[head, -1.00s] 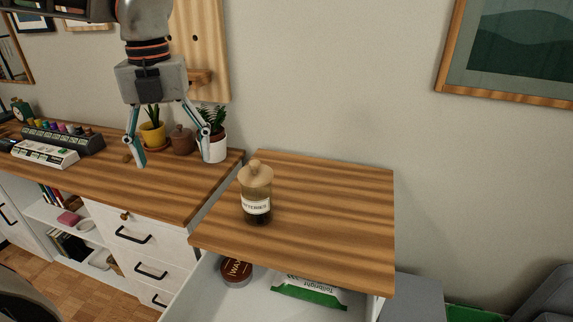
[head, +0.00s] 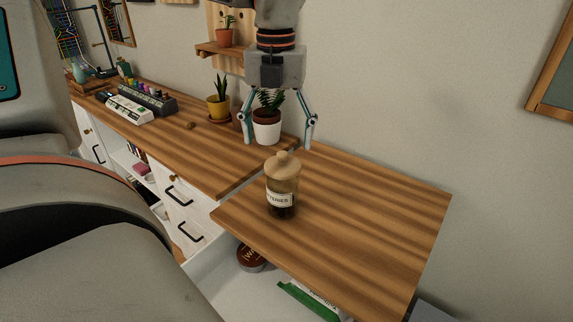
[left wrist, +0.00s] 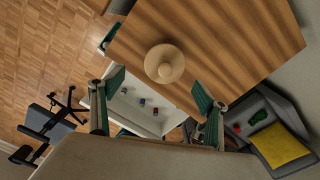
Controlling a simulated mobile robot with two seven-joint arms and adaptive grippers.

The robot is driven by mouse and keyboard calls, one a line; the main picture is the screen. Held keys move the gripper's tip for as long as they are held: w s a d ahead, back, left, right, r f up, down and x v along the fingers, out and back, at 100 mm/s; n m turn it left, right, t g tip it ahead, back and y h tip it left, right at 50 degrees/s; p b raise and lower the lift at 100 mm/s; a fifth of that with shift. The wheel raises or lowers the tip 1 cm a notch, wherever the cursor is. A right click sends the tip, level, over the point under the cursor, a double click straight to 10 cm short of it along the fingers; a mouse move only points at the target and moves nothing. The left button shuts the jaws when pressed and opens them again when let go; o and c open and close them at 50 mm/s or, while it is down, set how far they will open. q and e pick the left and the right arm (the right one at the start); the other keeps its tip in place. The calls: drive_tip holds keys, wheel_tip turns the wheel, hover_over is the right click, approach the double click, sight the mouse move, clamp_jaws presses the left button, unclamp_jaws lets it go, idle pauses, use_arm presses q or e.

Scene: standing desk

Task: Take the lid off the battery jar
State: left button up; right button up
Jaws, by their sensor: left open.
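The battery jar (head: 281,203) is glass with dark contents and a white label. It stands upright on the wooden top of the drawer unit. Its round wooden lid (head: 284,164), with a knob, sits on it. In the left wrist view the lid (left wrist: 164,64) shows from above, and hides the jar body. My left gripper (head: 278,145) is open and empty, pointing down, with its fingertips appearing above and behind the lid in the head view. In the left wrist view its fingers (left wrist: 158,90) are spread wide, below the lid in the picture. My right gripper is not in view.
An open drawer (head: 222,280) under the jar's top holds a brown tin (head: 250,257) and a green-and-white packet (head: 310,300). A white pot with a plant (head: 266,128) stands behind my left gripper. The wooden top (head: 370,220) right of the jar is clear.

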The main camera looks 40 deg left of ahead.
sight(283, 152)
use_arm(q)
drive_tip(key=f, duration=0.2)
drive_tip(key=w+f, duration=0.1)
drive_tip(key=f, duration=0.1)
drive_tip(key=shift+w+f, duration=0.15)
drive_tip(key=shift+f, duration=0.55)
drive_tip(key=c, duration=1.2)
